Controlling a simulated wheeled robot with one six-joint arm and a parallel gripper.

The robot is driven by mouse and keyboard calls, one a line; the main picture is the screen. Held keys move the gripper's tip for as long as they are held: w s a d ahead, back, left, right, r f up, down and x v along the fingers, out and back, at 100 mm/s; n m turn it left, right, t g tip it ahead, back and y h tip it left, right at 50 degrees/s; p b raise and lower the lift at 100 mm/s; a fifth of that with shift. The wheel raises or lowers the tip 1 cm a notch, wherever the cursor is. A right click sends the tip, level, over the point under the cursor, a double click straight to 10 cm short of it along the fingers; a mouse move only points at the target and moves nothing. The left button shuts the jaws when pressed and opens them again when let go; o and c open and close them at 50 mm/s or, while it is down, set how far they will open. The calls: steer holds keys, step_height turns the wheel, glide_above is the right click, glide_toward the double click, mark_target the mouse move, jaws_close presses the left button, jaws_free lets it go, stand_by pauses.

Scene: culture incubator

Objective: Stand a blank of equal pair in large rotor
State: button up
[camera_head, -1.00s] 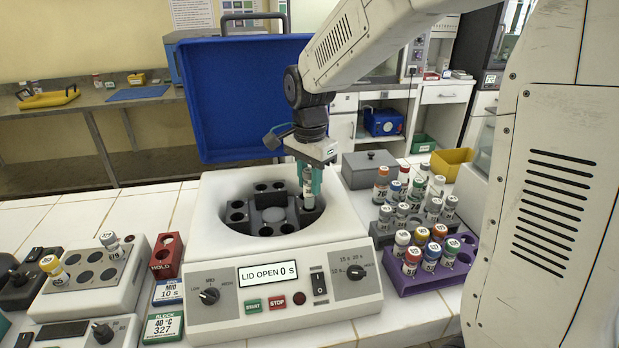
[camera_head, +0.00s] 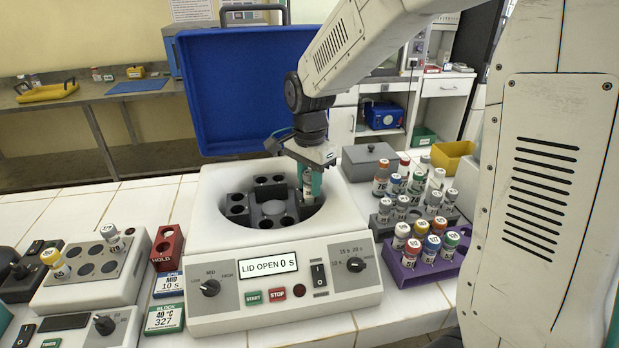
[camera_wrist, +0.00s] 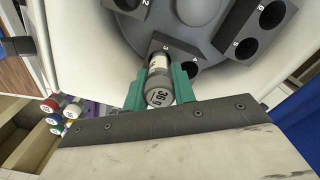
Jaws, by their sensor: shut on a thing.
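My gripper (camera_head: 308,180) is shut on a grey-capped tube (camera_wrist: 158,80) marked 36 g, held upright at the right side of the centrifuge bowl. In the wrist view the tube's lower end is at the rotor bucket block with holes 3 and 4 (camera_wrist: 190,68); I cannot tell how deep it is in hole 3. The large rotor (camera_head: 272,209) is dark grey with paired, numbered holes, and the holes that show look empty. The centrifuge (camera_head: 213,262) has its blue lid (camera_head: 240,95) open, and its display reads LID OPEN 0 s.
A purple rack (camera_head: 412,277) and a grey rack (camera_head: 388,229) with several capped tubes stand right of the centrifuge. A heating block (camera_head: 75,288) with two tubes and a red HOLD rack (camera_head: 167,247) stand left. A grey box (camera_head: 368,163) and yellow bin (camera_head: 452,162) are behind.

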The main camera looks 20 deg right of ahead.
steer(key=shift+f, duration=1.2)
steer(key=o, duration=1.4)
steer(key=shift+r, duration=3.8)
